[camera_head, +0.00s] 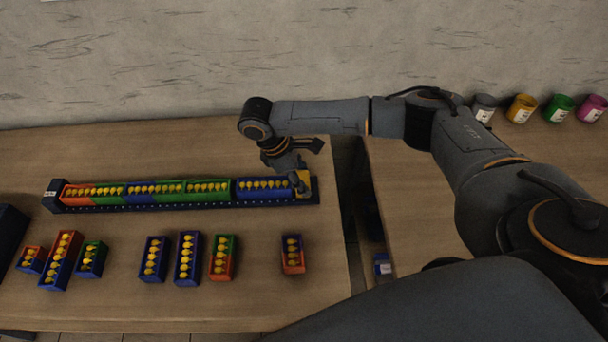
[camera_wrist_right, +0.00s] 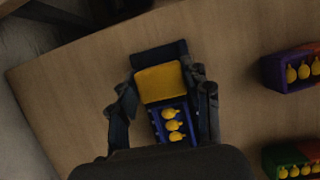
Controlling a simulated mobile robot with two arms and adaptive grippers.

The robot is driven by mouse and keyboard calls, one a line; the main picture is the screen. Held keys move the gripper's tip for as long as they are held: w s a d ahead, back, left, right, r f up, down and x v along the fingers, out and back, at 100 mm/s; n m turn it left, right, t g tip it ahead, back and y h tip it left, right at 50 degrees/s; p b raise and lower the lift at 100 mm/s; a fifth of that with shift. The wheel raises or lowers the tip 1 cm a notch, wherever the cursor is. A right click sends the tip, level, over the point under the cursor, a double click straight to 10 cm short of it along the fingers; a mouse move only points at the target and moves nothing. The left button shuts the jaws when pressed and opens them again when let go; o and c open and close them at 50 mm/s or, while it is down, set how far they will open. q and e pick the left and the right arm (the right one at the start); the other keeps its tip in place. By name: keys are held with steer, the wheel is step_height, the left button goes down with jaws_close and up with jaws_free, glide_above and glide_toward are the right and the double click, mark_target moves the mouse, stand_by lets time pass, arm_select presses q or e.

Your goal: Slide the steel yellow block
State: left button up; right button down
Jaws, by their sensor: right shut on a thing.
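The yellow block (camera_head: 304,182) sits at the right end of a long dark rail (camera_head: 200,207). It also shows in the right wrist view (camera_wrist_right: 158,82) as a smooth yellow face between my fingers. My right gripper (camera_head: 298,180) reaches down over this end and is shut on the yellow block; its fingers also show in the right wrist view (camera_wrist_right: 166,92). A blue bin with yellow balloon-shaped pieces (camera_head: 262,189) stands in the rail just left of the block. The block's lower part is hidden. My left gripper is not in view.
More orange, green and blue bins (camera_head: 155,190) fill the rail to the left. Several loose bins (camera_head: 187,258) stand on the wooden table in front. A dark gap (camera_head: 358,210) separates this table from another on the right, where coloured cups (camera_head: 521,108) stand.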

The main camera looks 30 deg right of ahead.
steer(key=shift+w+a+r, duration=0.15)
steer(key=shift+a, duration=0.35)
steer(key=shift+w+a, duration=0.25)
steer(key=shift+a, duration=0.15)
steer(key=c, duration=0.9)
jaws_free()
steer(key=shift+d, duration=0.1)
steer(key=o, duration=0.3)
steer(key=shift+s+d, duration=0.1)
steer(key=shift+d, duration=0.05)
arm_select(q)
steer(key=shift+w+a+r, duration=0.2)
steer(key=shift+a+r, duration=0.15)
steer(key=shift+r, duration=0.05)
arm_select(e)
steer(key=v, duration=1.1)
steer(key=shift+r, duration=0.35)
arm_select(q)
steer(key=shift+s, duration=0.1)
arm_select(e)
steer(key=shift+f, duration=0.1)
